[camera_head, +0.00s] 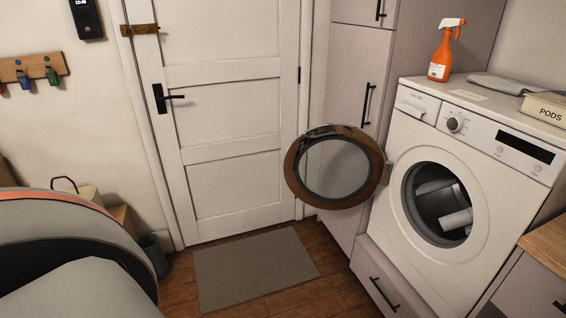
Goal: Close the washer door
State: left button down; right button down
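The white washer (470,190) stands at the right against the wall. Its round door (376,172) with a brown rim and glass pane is wide open, swung out to the left of the drum opening (440,205). Light-coloured items lie inside the dark drum. Neither of my grippers shows in the head view. A large rounded grey and black shape with an orange stripe, a part of my own body, fills the lower left corner.
A grey mat (254,268) lies on the wooden floor before the white room door (230,110). An orange spray bottle (444,52) and a PODS box (545,107) stand on the washer. A drawer (380,285) is below it, and tall cabinets (357,80) are behind the open door.

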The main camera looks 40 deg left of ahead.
aim_at(380, 169)
jog(key=i+j+z, duration=0.1)
jog(key=j, duration=0.85)
jog(key=i+j, duration=0.15)
jog(key=j, duration=0.8)
jog(key=j+z, duration=0.15)
jog(key=j, duration=0.8)
jog(key=i, duration=0.05)
